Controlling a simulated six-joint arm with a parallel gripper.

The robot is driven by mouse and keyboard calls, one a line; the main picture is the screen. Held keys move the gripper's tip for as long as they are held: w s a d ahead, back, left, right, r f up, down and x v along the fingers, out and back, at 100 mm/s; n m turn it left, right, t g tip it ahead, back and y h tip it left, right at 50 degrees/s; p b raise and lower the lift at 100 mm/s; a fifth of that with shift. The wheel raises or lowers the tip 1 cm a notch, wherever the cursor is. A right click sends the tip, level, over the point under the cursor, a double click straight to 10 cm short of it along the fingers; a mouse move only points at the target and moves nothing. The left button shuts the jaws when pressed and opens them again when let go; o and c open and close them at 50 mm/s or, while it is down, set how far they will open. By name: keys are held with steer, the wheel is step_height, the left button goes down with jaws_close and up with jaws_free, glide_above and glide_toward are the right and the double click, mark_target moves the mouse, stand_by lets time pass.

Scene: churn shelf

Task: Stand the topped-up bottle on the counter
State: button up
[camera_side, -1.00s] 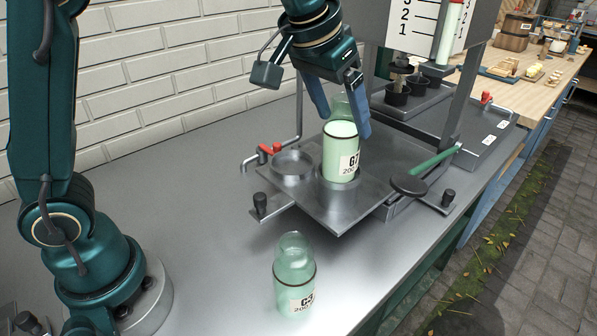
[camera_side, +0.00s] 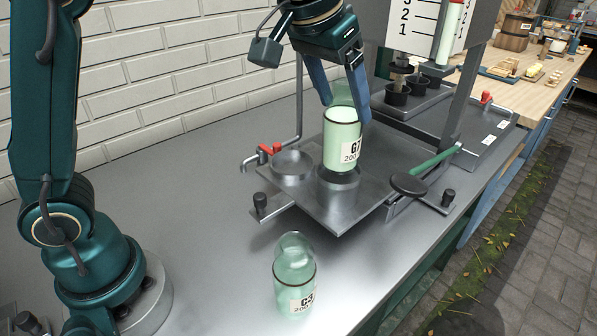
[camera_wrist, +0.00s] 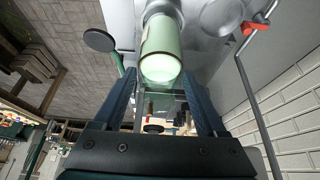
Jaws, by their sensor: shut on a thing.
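The bottle labelled G7 (camera_side: 341,135) is clear green glass filled high with pale green liquid. It is upright, held by its upper part between the blue fingers of my gripper (camera_side: 345,106). Its base is slightly above the round metal seat (camera_side: 338,180) on the steel plate (camera_side: 350,208). In the wrist view the bottle (camera_wrist: 160,45) lies between the fingers (camera_wrist: 158,95). The grey counter (camera_side: 190,220) is bare across its middle.
An empty round dish (camera_side: 292,165) and a red-handled tap (camera_side: 268,150) are left of the seat. A green lever with a dark disc (camera_side: 409,185) is to the right.

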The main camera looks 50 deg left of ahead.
steer(key=shift+r, duration=0.4)
